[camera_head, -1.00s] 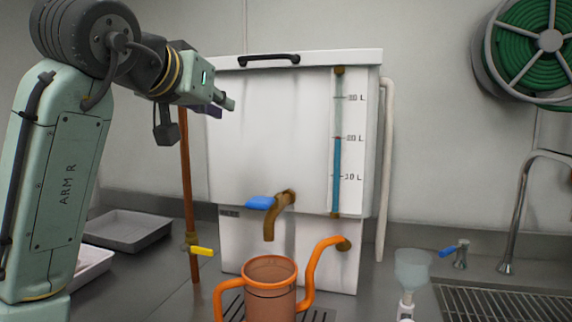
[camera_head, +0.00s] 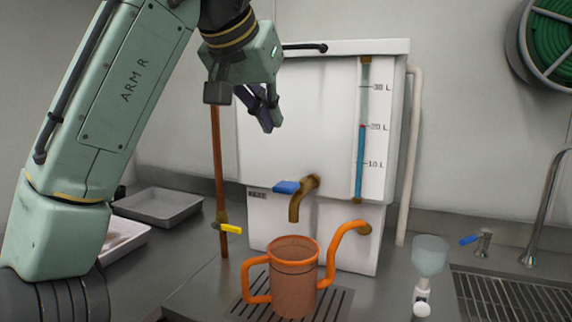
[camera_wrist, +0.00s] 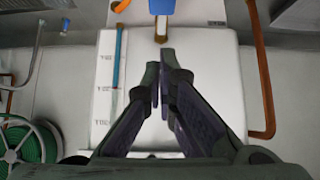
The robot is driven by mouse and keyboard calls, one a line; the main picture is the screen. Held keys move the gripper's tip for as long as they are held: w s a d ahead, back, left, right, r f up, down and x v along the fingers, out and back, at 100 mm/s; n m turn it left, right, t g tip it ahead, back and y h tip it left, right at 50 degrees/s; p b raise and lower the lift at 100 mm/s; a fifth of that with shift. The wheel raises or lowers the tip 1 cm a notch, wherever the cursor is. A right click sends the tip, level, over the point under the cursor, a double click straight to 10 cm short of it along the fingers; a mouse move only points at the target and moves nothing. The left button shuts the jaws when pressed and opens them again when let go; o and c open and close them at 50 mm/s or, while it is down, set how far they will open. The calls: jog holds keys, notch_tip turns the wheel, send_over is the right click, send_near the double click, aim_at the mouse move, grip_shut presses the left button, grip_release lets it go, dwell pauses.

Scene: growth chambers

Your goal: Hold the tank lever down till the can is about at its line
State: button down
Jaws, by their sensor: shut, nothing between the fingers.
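The white tank (camera_head: 310,120) stands against the wall, with a sight tube (camera_head: 361,150) whose blue column reaches about the 20 L mark. The tank's blue lever (camera_head: 286,187) sits on the brass tap (camera_head: 297,205); it also shows at the top of the wrist view (camera_wrist: 161,10). The orange see-through can (camera_head: 294,275) stands upright on the drain grate below the tap, with a dark line around its upper part. I see no stream from the tap. My gripper (camera_head: 272,124) is shut and empty, in front of the tank above the lever, apart from it.
A copper pipe with a yellow-handled valve (camera_head: 230,229) stands left of the tank. Grey tray (camera_head: 160,206) is at the left. A funnel-topped vessel (camera_head: 429,255), a blue-handled tap (camera_head: 470,239) and the sink drainer (camera_head: 510,295) are at the right.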

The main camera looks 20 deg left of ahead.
jog(key=p, duration=0.2)
send_over(284, 189)
jog(key=w, duration=0.1)
jog(key=f, duration=0.6)
jog(key=shift+w+a+f, duration=0.15)
jog(key=shift+w, duration=0.05)
notch_tip(284, 189, down, 2)
jog(key=shift+s+f, duration=0.1)
jog(key=shift+f, duration=0.75)
jog(key=shift+f, duration=0.1)
jog(key=f+t+b, duration=0.1)
jog(key=b, duration=0.1)
jog(key=shift+b, duration=0.35)
jog(key=f+t+b, duration=0.1)
jog(key=t+b, duration=0.1)
jog(key=b, duration=0.2)
jog(key=s+f+t+b, duration=0.1)
jog(key=t+b, duration=0.1)
jog(key=b, duration=0.3)
jog(key=shift+f, duration=0.4)
jog(key=shift+r+p, duration=0.35)
jog(key=shift+r, duration=0.05)
dwell(3.3)
